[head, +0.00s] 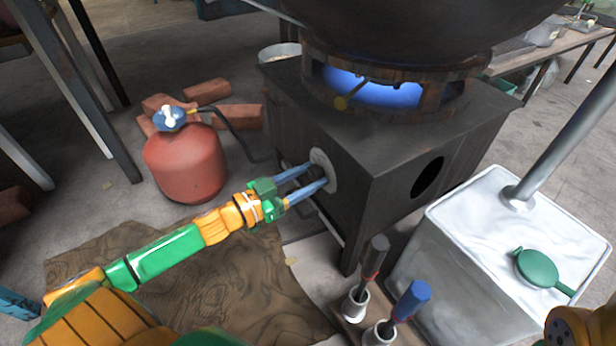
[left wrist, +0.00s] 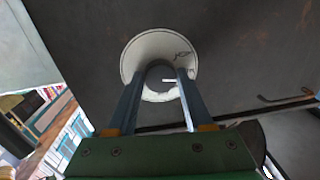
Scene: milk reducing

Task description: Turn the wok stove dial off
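The wok stove (head: 400,145) is a dark metal box with a blue flame (head: 375,92) burning under the wok (head: 420,25). Its dial has a pale round plate (left wrist: 186,52) and a dark knob with a white mark (left wrist: 160,76), on the stove's left-hand face in the head view. My left gripper (head: 317,175) reaches it from the left. Its two blue fingers lie one on each side of the knob and look close against it; in the left wrist view they partly cover the plate. My right gripper is out of view; only part of my right arm shows at bottom right.
A red gas cylinder (head: 186,162) with a hose stands left of the stove, by several bricks (head: 236,116). A white-topped bin (head: 480,215) with a green ladle (head: 538,268) stands at the right. Tools with red and blue handles (head: 412,300) stand in front.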

